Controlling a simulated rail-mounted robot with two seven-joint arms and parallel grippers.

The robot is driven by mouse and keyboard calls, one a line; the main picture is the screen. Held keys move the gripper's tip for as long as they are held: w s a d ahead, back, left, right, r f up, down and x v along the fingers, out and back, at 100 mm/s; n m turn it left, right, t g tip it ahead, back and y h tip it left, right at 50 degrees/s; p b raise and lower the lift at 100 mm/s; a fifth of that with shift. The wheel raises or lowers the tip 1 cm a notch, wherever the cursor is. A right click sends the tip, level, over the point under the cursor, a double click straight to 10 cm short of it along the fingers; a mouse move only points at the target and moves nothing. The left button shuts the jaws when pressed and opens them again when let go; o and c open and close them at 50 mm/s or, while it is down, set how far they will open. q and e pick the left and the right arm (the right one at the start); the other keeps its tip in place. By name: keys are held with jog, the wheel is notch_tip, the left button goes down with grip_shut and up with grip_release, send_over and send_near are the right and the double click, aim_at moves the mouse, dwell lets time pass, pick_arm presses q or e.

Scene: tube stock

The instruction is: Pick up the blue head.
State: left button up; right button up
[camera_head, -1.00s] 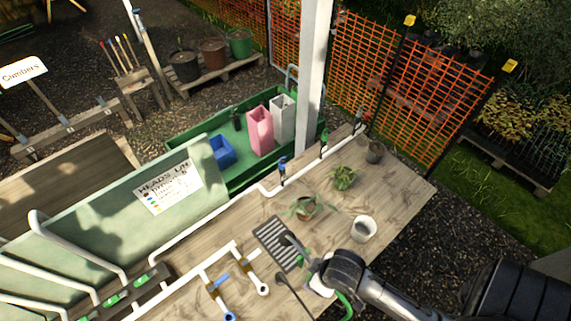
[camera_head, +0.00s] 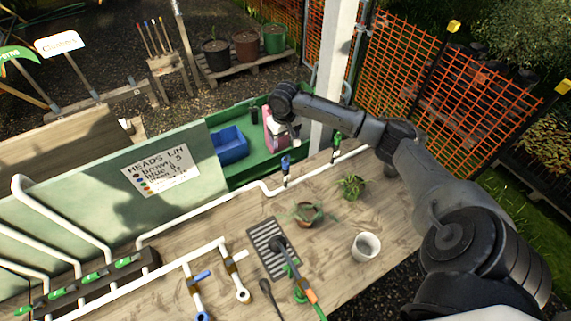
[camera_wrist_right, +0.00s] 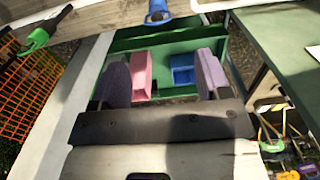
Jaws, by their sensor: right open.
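A blue-topped fitting (camera_head: 285,165) stands upright on the white pipe along the table's back edge. A blue fitting (camera_wrist_right: 157,10) also shows at the top edge of the right wrist view. My right gripper (camera_head: 279,122) is beyond that pipe, above the green tray (camera_head: 240,178) and partly in front of the pink container (camera_head: 270,128). In the right wrist view its two fingers (camera_wrist_right: 162,78) are apart, with nothing held between them. Several small coloured heads or handles, blue among them, lie at the lower right there (camera_wrist_right: 285,150), too small to tell apart. My left gripper is not in view.
The tray holds a blue bin (camera_head: 230,146) and the pink container. A green-topped fitting (camera_head: 336,145) stands beside a white post (camera_head: 333,70). A sign board (camera_head: 160,170) stands left.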

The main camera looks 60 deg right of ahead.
send_over(286, 162)
jog(key=f, duration=0.5)
jog(key=shift+w+d+f+p, duration=0.1)
jog(key=shift+w+f+p, duration=0.15)
jog(key=shift+w+p, duration=0.15)
jog(key=shift+f, duration=0.75)
jog(key=f, duration=0.1)
jog(key=f+p, duration=0.1)
jog(key=f, duration=0.2)
jog(key=shift+s+f, duration=0.25)
jog(key=shift+f, duration=0.35)
jog(key=shift+c, duration=0.5)
jog(key=c, duration=0.9)
